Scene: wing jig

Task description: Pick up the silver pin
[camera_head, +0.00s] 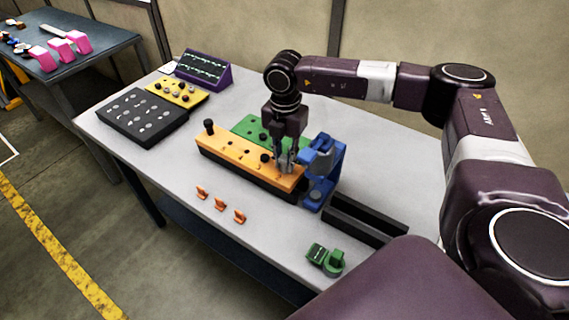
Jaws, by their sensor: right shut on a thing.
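My right gripper (286,165) points down at the right end of the orange block (235,153), close beside the blue clamp-like fixture (325,168). Its fingers are closed together at the block's top. The silver pin cannot be made out clearly; whatever is between the fingertips is too small and partly hidden by them. Several small silver pieces lie on the black tray (131,128) at the table's left. My left gripper is not in view.
A green plate (256,130) lies behind the orange block. Small orange clips (220,205) and green parts (325,258) lie in front. Black rails (365,221) are at right. A yellow tray (177,100) and purple rack (204,69) stand at the back left.

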